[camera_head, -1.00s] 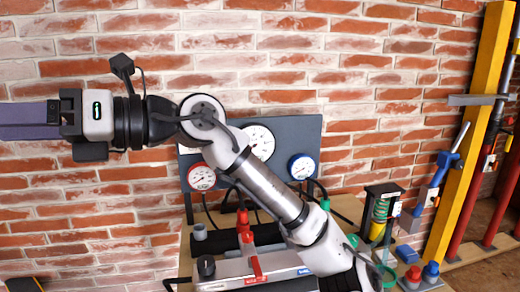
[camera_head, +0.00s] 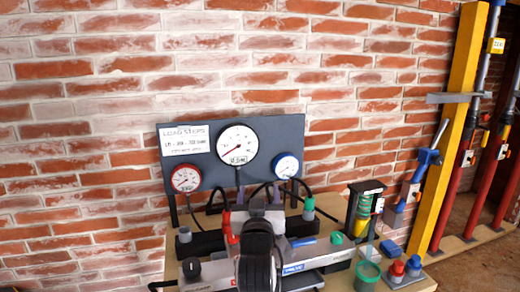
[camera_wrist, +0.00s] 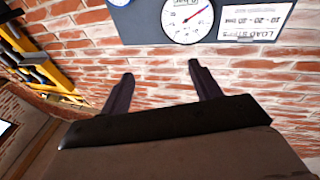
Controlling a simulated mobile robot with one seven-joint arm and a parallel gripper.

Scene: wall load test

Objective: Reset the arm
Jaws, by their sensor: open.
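My gripper (camera_wrist: 162,72) is open and empty in the wrist view, its two dark fingers spread apart in front of the brick wall. In the head view, a black part of my arm (camera_head: 258,258) stands at the bottom centre, in front of the bench equipment and below the gauge board (camera_head: 290,135). It hides part of the equipment behind it. In the wrist view the gauge board (camera_wrist: 140,28) appears upside down beyond the fingertips, with a large white gauge (camera_wrist: 187,18) and a sign (camera_wrist: 254,22).
The bench holds a red-handled device (camera_head: 229,228), a green cup (camera_head: 367,275), a green-and-yellow coiled part (camera_head: 361,213) and small red-and-blue items (camera_head: 413,267). A red gauge (camera_head: 186,178) and blue gauge (camera_head: 287,165) flank the large one. A yellow post (camera_head: 457,130) stands right.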

